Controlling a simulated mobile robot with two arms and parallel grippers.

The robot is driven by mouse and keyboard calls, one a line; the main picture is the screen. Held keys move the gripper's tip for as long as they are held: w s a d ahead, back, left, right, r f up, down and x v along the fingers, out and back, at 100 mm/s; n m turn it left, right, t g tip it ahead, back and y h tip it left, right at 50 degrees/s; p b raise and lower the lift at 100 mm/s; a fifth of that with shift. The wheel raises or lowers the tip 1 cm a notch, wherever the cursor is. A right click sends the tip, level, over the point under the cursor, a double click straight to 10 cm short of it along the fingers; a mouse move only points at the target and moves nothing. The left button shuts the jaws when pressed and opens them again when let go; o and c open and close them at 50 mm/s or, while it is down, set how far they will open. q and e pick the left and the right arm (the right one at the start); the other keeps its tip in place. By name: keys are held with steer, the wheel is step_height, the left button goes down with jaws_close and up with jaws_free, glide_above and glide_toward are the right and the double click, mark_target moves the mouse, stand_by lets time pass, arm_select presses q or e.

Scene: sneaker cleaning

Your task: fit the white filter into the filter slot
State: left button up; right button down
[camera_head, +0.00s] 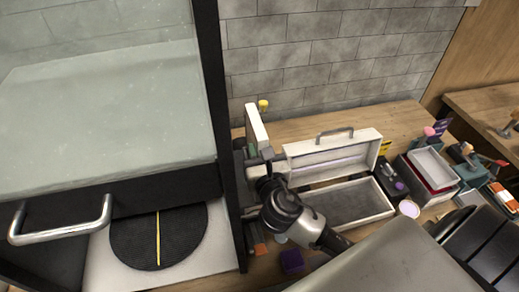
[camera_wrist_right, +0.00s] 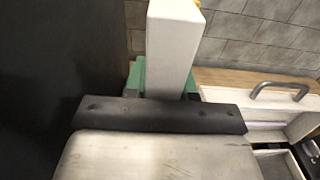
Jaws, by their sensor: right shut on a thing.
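The white filter (camera_head: 257,125) is an upright, narrow white block at the right side of the dark-framed cabinet. My right gripper (camera_head: 262,160) is shut on its lower part. In the right wrist view the filter (camera_wrist_right: 172,45) rises beyond the dark gripper bar, its lower end hidden by the gripper. A green body (camera_wrist_right: 138,76) shows on both sides of the filter there. I cannot make out the filter slot, nor tell whether the filter is inside anything or touching the green body. My left gripper is not in view.
The cabinet (camera_head: 232,200) stands close on the left, with a metal handle (camera_head: 60,229). An open white case (camera_head: 345,152) lies to the right. Boxes and small items, including a white tray (camera_head: 433,168), crowd the right side. A tiled wall (camera_head: 330,50) is behind.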

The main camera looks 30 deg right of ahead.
steer(key=shift+r+p, duration=0.1)
steer(key=shift+p, duration=0.8)
stand_by(1.3)
steer(key=shift+f+b, duration=2.35)
steer(key=shift+f, duration=1.05)
steer(key=c, duration=0.8)
jaws_free()
steer(key=shift+c, duration=0.2)
steer(key=shift+s, duration=0.1)
steer(key=shift+s+a+f, duration=0.15)
steer(key=shift+s, duration=0.1)
steer(key=b+v, duration=0.2)
steer(key=v, duration=0.8)
steer(key=shift+r+b, duration=0.25)
steer(key=shift+b, duration=0.15)
steer(key=shift+s, duration=0.1)
